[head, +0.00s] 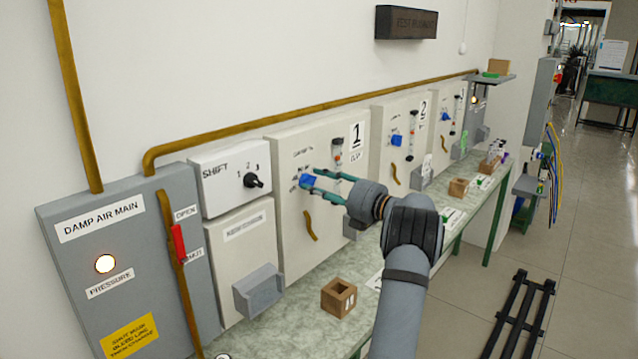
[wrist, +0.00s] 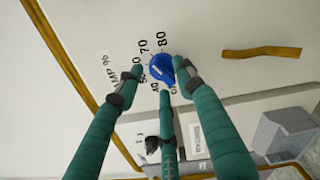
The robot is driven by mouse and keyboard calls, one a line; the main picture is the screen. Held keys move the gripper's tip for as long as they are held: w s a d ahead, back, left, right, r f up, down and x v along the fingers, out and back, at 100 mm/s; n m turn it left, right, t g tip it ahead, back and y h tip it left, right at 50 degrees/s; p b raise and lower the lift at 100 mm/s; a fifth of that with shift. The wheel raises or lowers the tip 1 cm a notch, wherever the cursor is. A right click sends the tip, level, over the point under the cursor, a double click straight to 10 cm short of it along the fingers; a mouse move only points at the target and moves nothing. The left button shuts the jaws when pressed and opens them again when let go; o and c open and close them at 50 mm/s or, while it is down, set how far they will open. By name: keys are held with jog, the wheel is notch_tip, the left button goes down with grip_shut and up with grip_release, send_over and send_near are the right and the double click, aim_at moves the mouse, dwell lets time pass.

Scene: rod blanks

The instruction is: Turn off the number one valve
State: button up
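The panel marked 1 (head: 285,235) is a pale box on the wall in the head view. It carries a blue knob (head: 308,181) with a curved brown strip below it. In the wrist view, the blue knob (wrist: 162,70) sits on a percent scale with numbers such as 70 and 80 beside it. My gripper (head: 314,182) reaches the knob from the right. In the wrist view, its green fingers (wrist: 160,72) are spread around the knob. A gap shows between the left finger and the knob; the right fingertip overlaps its edge. Contact is unclear.
Left of panel 1 are a SHIFT dial (head: 254,181) and a grey DAMP AIR MAIN cabinet (head: 75,270) with a red lever (head: 178,243) and a lit lamp. A grey box (head: 258,290) juts out below. A wooden box (head: 338,297) stands on the bench. Panel 2 (head: 390,110) is farther right.

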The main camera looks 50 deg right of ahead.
jog(key=c, duration=0.3)
grip_shut()
dwell(0.3)
